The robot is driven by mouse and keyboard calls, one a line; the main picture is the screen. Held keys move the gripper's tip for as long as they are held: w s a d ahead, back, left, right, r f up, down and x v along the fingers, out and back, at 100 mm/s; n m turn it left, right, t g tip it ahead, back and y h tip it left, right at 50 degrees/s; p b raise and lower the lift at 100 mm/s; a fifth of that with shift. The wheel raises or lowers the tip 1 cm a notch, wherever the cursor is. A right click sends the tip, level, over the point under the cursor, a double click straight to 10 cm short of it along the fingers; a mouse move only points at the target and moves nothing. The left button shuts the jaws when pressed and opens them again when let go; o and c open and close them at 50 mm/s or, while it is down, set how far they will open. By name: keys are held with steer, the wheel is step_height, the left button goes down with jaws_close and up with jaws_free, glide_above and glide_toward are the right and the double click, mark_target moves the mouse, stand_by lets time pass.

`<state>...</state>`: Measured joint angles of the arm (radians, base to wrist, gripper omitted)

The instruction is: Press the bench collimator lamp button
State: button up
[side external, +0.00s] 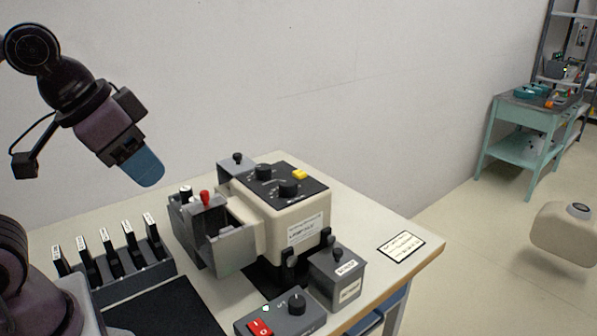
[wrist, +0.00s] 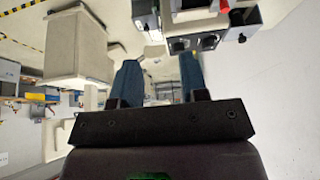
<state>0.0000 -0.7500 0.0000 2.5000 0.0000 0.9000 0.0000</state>
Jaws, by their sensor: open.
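A cream bench device (side external: 290,222) with a black top panel stands on the table. Labels are too small to read, so I cannot tell which control is the lamp button. My gripper (side external: 150,172) is above and left of the device, apart from it, with blue fingers. In the wrist view my gripper (wrist: 158,78) is open and empty, and the device's dark panel (wrist: 195,42) shows upside down at the top.
A grey box with a red switch (side external: 260,327) stands at the front. A small labelled box (side external: 337,275) is right of it. A rack of several labelled levers (side external: 125,270) stands at left. A card (side external: 401,244) lies on the table (side external: 370,220). A green cart (side external: 515,140) is far right.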

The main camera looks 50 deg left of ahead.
jaws_close()
stand_by(1.4)
